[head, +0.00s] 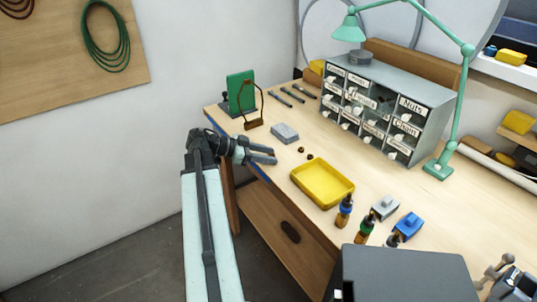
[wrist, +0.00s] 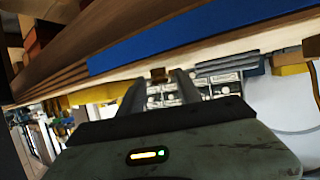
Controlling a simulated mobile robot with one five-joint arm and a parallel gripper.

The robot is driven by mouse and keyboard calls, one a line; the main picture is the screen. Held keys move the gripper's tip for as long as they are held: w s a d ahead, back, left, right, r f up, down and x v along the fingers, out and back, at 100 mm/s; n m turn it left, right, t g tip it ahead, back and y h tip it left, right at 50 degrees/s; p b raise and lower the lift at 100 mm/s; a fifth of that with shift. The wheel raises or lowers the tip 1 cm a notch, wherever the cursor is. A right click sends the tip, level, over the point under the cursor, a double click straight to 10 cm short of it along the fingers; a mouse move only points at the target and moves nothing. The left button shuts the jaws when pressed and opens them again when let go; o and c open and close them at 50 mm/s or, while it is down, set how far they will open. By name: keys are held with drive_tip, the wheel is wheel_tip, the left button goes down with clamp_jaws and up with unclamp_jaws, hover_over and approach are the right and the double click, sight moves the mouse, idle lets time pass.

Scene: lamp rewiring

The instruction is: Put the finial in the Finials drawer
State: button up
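Two small dark brown pieces lie on the workbench (head: 230,110) left of the yellow tray: one farther back (head: 301,150), one nearer (head: 310,156). Either may be the finial; they are too small to tell. The grey drawer cabinet (head: 432,97) stands at the back with several labelled drawers. Nuts and Chain are readable; I cannot surely read Finials. One drawer near the middle (head: 362,101) seems to stick out. My gripper (head: 275,156) is open at the bench's left front edge, short of the brown pieces. In the wrist view its fingers (wrist: 158,88) are apart, with a small brown block beyond them.
A yellow tray (head: 322,184) and a grey box (head: 285,133) lie near my gripper. A green board stand (head: 240,92) is at the far left. Bottles (head: 344,211) stand at the front right. A green lamp (head: 438,170) rises beside the cabinet.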

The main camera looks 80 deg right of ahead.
drive_tip(key=p+v, duration=0.3)
drive_tip(key=v, duration=0.4)
drive_tip(key=shift+w+a+r, duration=0.15)
drive_tip(key=shift+w+a, duration=0.15)
drive_tip(key=shift+a, duration=0.05)
